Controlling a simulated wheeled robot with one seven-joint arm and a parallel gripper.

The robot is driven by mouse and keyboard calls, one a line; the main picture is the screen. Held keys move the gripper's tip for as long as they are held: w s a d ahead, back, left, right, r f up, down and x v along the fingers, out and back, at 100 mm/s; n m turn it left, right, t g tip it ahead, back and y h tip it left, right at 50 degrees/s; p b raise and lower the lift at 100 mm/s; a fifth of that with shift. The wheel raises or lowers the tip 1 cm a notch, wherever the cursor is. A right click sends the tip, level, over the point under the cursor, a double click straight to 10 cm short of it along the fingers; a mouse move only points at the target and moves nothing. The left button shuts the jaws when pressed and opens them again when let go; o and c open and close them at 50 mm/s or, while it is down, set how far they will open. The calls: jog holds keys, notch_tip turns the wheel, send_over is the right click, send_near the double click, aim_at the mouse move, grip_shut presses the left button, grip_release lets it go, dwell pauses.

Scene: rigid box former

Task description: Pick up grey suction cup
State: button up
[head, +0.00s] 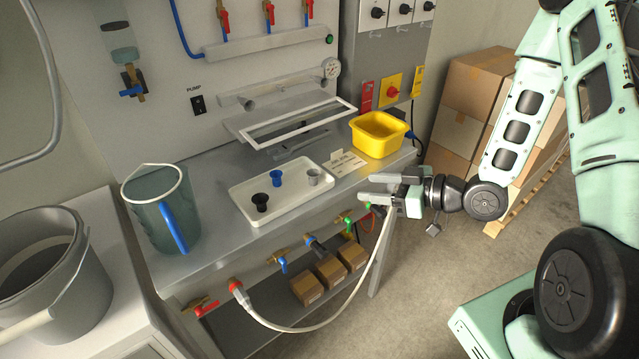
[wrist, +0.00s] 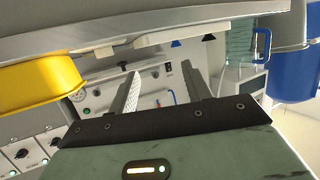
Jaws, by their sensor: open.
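The grey suction cup (head: 314,177) stands on the right part of a white tray (head: 244,193) on the metal bench. A blue cup (head: 277,178) and a black cup (head: 261,203) stand to its left on the same tray. My gripper (head: 364,188) is open and empty, to the right of the grey cup and apart from it, at the bench's front edge. In the wrist view the two fingers (wrist: 160,72) are spread with nothing between them. The picture there is upside down; the blue cup (wrist: 176,43) shows, but I cannot make out the grey one.
A yellow tub (head: 379,136) stands at the bench's right end, behind my gripper. A small label card (head: 347,161) lies by the tray. A clear pitcher (head: 160,215) stands at the left. Valves and a white hose (head: 330,318) run along the bench front.

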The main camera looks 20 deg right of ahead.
jog(key=s+t, duration=0.1)
jog(key=b, duration=0.3)
send_near(313, 173)
jog(key=shift+m, duration=0.3)
jog(key=x, duration=0.4)
jog(key=shift+w+f, duration=0.1)
jog(key=shift+f, duration=0.1)
jog(key=shift+p+x, duration=0.6)
jog(key=shift+x, duration=2.35)
jog(key=c, duration=1)
jog(key=shift+c, duration=0.2)
